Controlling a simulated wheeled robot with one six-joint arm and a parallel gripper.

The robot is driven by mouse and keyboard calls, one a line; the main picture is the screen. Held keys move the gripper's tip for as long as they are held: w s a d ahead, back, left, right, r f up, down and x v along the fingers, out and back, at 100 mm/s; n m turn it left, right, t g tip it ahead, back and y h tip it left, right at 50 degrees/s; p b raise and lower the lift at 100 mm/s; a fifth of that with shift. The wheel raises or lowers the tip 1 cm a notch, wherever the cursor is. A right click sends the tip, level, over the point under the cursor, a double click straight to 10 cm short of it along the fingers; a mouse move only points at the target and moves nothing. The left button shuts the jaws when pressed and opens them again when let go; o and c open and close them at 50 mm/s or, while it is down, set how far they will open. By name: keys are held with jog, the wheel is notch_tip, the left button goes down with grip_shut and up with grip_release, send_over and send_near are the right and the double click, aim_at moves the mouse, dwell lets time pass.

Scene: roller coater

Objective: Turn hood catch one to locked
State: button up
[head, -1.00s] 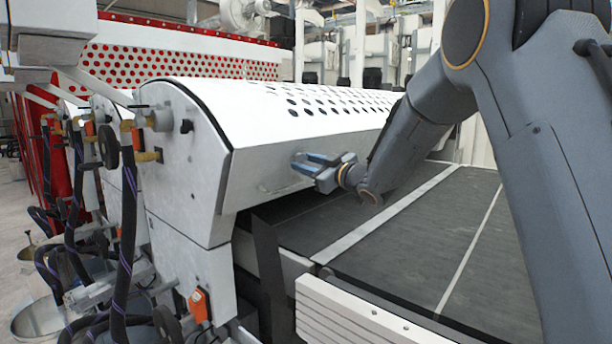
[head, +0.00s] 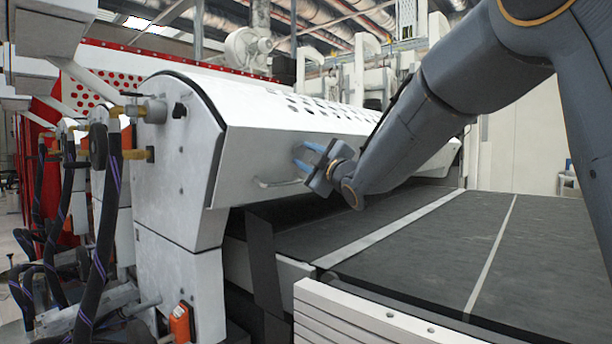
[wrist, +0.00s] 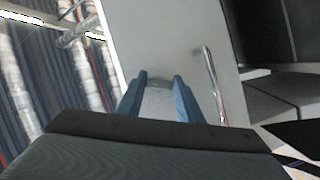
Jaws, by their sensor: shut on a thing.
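The white hood (head: 262,155) of the roller coater fills the middle of the head view; its pale front panel (wrist: 165,40) also shows in the wrist view. My gripper (head: 306,157) is at this panel, its blue fingers pointing left towards it. In the wrist view my gripper (wrist: 158,82) has its two fingers around a small grey piece, the hood catch (wrist: 158,80), and is shut on it. Most of the catch is hidden by the fingers, so its lock position cannot be read.
A thin metal handle (head: 278,183) sits on the panel just left of my gripper; in the wrist view the handle (wrist: 212,80) is close to the right finger. The dark conveyor belt (head: 440,240) lies below. Black hoses (head: 105,215) hang at the left.

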jog(key=n+t+b, duration=0.2)
jog(key=n+b, duration=0.1)
jog(key=b, duration=0.6)
jog(key=shift+f, duration=0.15)
jog(key=shift+n+b, duration=0.4)
jog(key=shift+b, duration=0.3)
jog(key=o, duration=1.1)
jog(key=shift+h, duration=0.3)
jog(key=v, duration=0.7)
jog(key=shift+s+d+f, duration=0.15)
jog(key=shift+s+f, duration=0.05)
jog(key=shift+s, duration=0.05)
